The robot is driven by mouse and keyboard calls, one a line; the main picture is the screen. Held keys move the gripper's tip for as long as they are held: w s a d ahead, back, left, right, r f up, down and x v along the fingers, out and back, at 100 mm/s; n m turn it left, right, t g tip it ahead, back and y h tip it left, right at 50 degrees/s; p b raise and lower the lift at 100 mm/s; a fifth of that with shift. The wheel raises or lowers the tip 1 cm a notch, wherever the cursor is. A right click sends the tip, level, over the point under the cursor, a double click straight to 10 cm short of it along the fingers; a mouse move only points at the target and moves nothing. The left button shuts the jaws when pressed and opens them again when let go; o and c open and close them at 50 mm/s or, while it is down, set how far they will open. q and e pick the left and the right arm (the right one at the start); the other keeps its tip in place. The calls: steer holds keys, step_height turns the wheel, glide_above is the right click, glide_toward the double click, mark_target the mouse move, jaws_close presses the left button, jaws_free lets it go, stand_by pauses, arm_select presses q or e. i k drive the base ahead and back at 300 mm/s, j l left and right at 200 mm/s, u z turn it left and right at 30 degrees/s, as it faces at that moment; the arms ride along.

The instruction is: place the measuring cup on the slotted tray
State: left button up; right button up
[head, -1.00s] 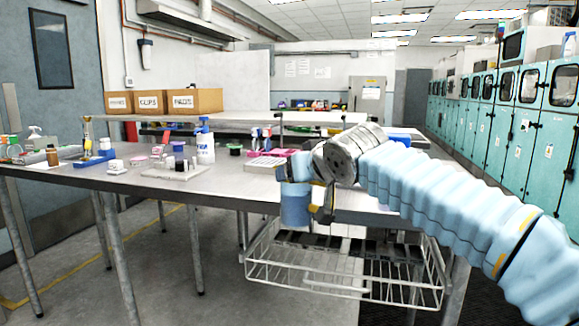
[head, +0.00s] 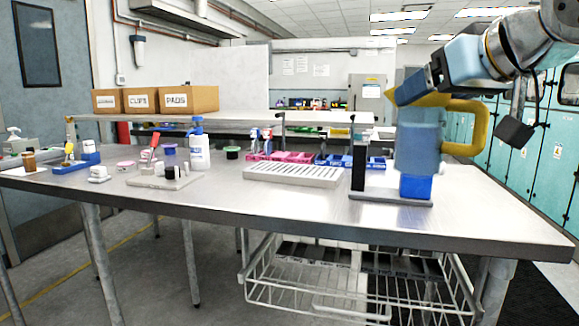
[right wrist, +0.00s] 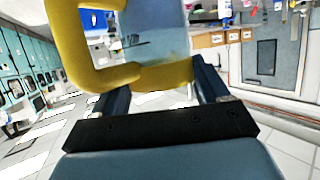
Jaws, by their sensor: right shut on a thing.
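The measuring cup (head: 418,140) is translucent blue with a yellow rim and a yellow handle on its right side. It hangs roughly upright from my right gripper (head: 425,88), above the right part of the steel table. My right gripper is shut on it near the rim. The right wrist view shows the cup (right wrist: 155,35) between the two dark fingers, with its yellow handle to the left. The slotted tray (head: 293,175) is a pale, low tray with rows of slots, lying on the table left of the cup. My left gripper is out of view.
A dark post on a flat grey base (head: 385,197) and a blue block (head: 415,188) stand beneath the cup in the picture. Pink and blue bins (head: 350,162) sit behind the tray. A white bottle (head: 199,150) and small items stand left. The table's front right is clear.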

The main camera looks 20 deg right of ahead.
mark_target(328, 172)
steer(key=i+l, duration=0.1)
steer(key=i, duration=1)
